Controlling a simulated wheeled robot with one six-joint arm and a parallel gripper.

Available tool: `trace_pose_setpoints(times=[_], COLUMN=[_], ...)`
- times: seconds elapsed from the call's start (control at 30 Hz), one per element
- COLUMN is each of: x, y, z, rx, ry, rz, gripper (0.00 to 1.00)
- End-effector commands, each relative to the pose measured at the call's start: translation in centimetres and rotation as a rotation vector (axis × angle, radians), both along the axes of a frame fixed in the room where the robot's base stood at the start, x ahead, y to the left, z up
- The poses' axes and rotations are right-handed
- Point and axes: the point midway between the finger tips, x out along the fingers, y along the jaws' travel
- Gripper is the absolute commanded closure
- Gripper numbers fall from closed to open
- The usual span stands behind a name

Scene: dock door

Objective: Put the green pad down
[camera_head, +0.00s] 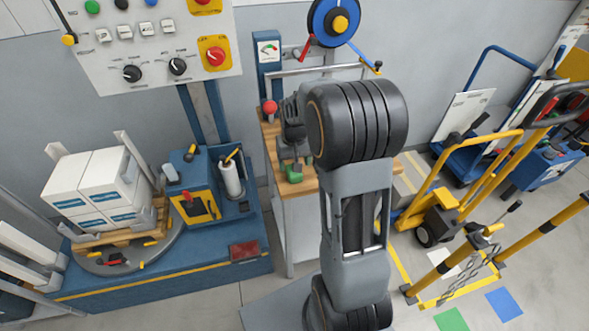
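My gripper (302,157) points down over the wooden-topped workbench (327,181), at the middle of the view. A small green thing (293,173) shows right below its fingers, low over or on the bench top; it may be the green pad. I cannot tell whether the fingers grip it or only stand by it, as the arm and the fingers hide part of it. A flat green square (452,320) lies on the floor at the bottom right.
A red ball knob (270,107) stands close left of my gripper. A blue wheel (334,22) is on the wall behind. A pallet with white boxes (98,188) is at the left. Yellow-railed carts (462,192) and a blue floor square (503,304) are at the right.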

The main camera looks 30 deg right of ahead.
Motion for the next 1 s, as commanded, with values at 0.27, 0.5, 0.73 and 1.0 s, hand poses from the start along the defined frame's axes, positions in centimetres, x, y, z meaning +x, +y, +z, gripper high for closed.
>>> trace_pose_setpoints(times=[0.27, 0.5, 0.73, 1.0], x=[0.0, -0.2, -4.9, -12.6], y=[0.0, 0.2, 4.0, 8.3], z=[5.1, 7.5, 10.5, 11.0], rx=[-0.001, -0.001, -0.018, -0.028], ry=[-0.003, -0.006, -0.103, -0.249], rz=[0.000, 0.004, 0.070, 0.165], gripper=[0.27, 0.27, 0.27, 0.27])
